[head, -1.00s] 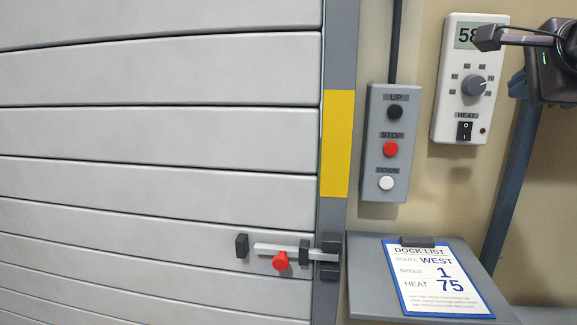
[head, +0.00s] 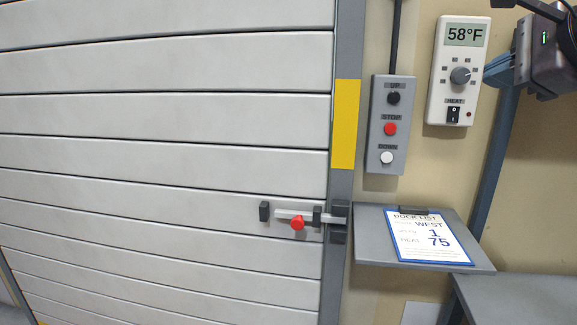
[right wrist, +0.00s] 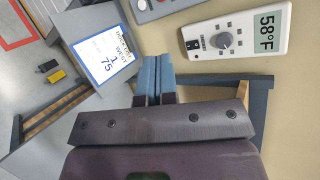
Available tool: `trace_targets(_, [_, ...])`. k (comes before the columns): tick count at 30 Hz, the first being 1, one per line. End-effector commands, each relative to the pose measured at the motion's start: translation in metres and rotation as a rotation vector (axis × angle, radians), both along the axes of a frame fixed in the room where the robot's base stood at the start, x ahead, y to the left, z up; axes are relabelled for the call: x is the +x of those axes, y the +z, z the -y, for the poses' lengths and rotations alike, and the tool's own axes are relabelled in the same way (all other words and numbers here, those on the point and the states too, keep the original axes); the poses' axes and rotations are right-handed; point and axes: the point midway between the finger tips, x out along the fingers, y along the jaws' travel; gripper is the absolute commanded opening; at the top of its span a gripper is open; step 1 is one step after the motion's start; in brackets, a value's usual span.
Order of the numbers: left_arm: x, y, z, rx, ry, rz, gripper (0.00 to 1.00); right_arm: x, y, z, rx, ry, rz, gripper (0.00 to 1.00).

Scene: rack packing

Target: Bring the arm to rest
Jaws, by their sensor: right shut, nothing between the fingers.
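My right gripper (head: 498,70) is at the upper right of the head view. Its blue fingers lie together and empty, with the tips beside the right edge of the white heater control (head: 437,95). I cannot tell from the head view whether they touch it. In the right wrist view the blue fingers (right wrist: 152,75) are shut side by side, and the heater control (right wrist: 251,28) is to their right. Its display reads 58°F in both views. My left gripper is not in view.
A grey UP/STOP/DOWN button box (head: 373,125) hangs left of the heater control. Below, a grey shelf (head: 375,249) holds the dock list (head: 432,236). A slatted door (head: 160,115) with a red-knobbed bolt (head: 297,223) fills the left. A grey table (head: 520,300) is at lower right.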

Motion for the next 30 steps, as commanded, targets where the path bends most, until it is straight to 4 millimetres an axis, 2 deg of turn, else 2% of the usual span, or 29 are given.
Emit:
trace_targets(5, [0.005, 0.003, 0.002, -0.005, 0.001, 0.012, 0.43, -0.010, 0.008, -0.056, 0.344, 0.243, -0.061, 0.00])
trace_targets(9, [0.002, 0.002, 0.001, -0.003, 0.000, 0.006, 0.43, -0.016, 0.002, -0.097, 0.729, 0.425, -0.201, 0.00])
trace_targets(13, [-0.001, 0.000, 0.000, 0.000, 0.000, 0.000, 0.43, -0.013, -0.009, -0.115, 1.137, 0.520, -0.372, 0.00])
trace_targets(17, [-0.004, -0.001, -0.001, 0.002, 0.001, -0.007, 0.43, 0.002, -0.030, -0.115, 1.585, 0.525, -0.557, 0.00])
trace_targets(20, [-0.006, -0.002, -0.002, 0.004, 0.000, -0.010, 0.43, 0.021, -0.059, -0.102, 1.933, 0.458, -0.686, 0.00])
trace_targets(23, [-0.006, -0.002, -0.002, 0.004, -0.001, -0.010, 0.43, 0.041, -0.099, -0.085, 2.251, 0.340, -0.790, 0.00])
trace_targets(26, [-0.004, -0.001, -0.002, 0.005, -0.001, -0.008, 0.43, 0.056, -0.150, -0.068, 2.541, 0.183, -0.867, 0.00])
trace_targets(30, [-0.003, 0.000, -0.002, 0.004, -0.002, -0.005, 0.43, 0.065, -0.232, -0.047, 2.896, -0.090, -0.930, 0.00])
